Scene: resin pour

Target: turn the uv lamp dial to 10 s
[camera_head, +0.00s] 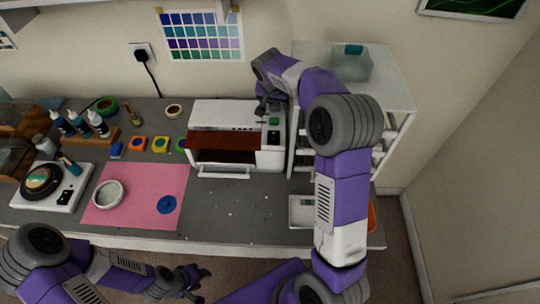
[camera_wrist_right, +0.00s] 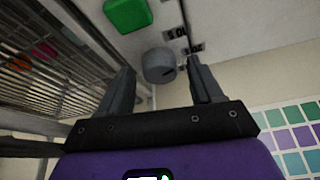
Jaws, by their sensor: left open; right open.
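The UV lamp (camera_head: 222,113) is a white box at the back of the bench with a brown translucent front panel. My left gripper (camera_head: 195,280) is open and empty before the bench's front edge.
A white shelf unit (camera_head: 390,75) stands close right of the lamp. A pink mat (camera_head: 135,205) holds a white round dish (camera_head: 109,194) and a blue disc (camera_head: 167,205). Bottles and small colour pots line the back left. The bench before the lamp is mostly clear.

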